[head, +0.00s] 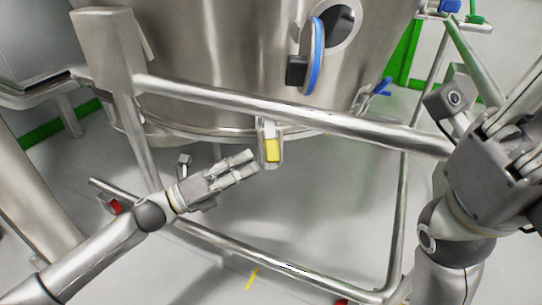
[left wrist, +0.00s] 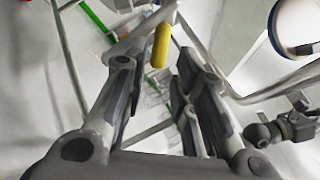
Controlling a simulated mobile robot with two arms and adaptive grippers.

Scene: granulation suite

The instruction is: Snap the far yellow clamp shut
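One yellow clamp (head: 272,151) shows in the head view, on a metal bracket at the vessel's lower rim, just below the frame rail. Its yellow handle (left wrist: 161,46) also shows in the left wrist view, beyond the gap between the fingertips. I cannot tell how far its lever stands from the vessel. My left gripper (head: 248,164) is just left of the clamp, pointing at it; its fingers are apart with nothing between them. My right gripper (head: 515,125) is at the right edge, away from the clamp, its fingers partly cut off.
A large steel vessel (head: 220,55) fills the top. A steel frame rail (head: 270,110) crosses in front, above my left gripper, and a lower rail (head: 260,258) runs near the floor. A blue-rimmed port lid (head: 317,60) and a blue clamp (head: 380,86) are to the right.

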